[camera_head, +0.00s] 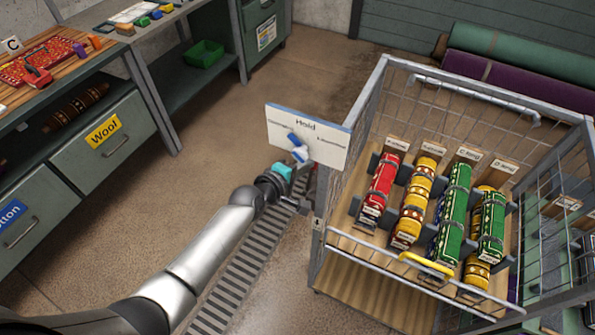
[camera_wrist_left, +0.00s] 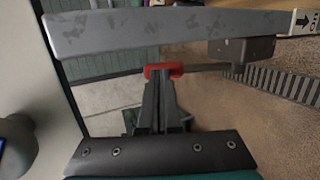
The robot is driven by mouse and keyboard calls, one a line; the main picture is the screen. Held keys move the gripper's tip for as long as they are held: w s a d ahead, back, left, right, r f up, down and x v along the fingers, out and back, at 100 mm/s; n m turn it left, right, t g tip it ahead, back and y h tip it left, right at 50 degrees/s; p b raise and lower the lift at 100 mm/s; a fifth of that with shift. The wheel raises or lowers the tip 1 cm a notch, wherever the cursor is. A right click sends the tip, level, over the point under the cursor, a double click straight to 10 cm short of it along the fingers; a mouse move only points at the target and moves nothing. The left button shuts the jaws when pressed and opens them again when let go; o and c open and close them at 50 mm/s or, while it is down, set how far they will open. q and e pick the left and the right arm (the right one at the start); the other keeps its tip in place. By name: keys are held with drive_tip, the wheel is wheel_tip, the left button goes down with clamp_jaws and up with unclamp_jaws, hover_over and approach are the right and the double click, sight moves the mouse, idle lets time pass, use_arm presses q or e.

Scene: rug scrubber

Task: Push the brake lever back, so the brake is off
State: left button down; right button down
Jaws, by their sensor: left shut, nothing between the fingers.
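The brake lever shows in the left wrist view as a dark rod with a red grip (camera_wrist_left: 163,70) at its end. The rod runs right to a dark bracket (camera_wrist_left: 242,51) beside a grey cart bar (camera_wrist_left: 160,30). My left gripper (camera_wrist_left: 158,82) is shut and empty, its fingertips at the red grip; I cannot tell whether they touch. In the head view my left gripper (camera_head: 301,203) is low beside the cart's (camera_head: 364,108) near left post, and the lever cannot be made out clearly. My right gripper is not in view.
The wire cart holds several rolled rugs (camera_head: 453,207) in red, yellow and green. A "Hold" sign (camera_head: 307,137) with a blue and white knob stands at its left side. A floor grate (camera_head: 247,262) runs beneath my arm. A drawer bench (camera_head: 97,140) stands left.

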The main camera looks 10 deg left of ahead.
use_arm(q)
drive_tip(key=shift+w+d+f+b, duration=0.15)
drive_tip(key=shift+w+b, duration=0.05)
drive_tip(key=shift+w, duration=0.3)
drive_tip(key=shift+w+d+f+b, duration=0.1)
drive_tip(key=shift+w+f+b, duration=0.1)
drive_tip(key=shift+w, duration=0.3)
drive_tip(key=shift+r, duration=0.1)
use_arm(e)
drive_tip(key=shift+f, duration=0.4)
use_arm(q)
drive_tip(key=shift+w+r, duration=0.1)
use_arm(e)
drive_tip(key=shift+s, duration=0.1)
use_arm(q)
drive_tip(key=shift+r, duration=0.1)
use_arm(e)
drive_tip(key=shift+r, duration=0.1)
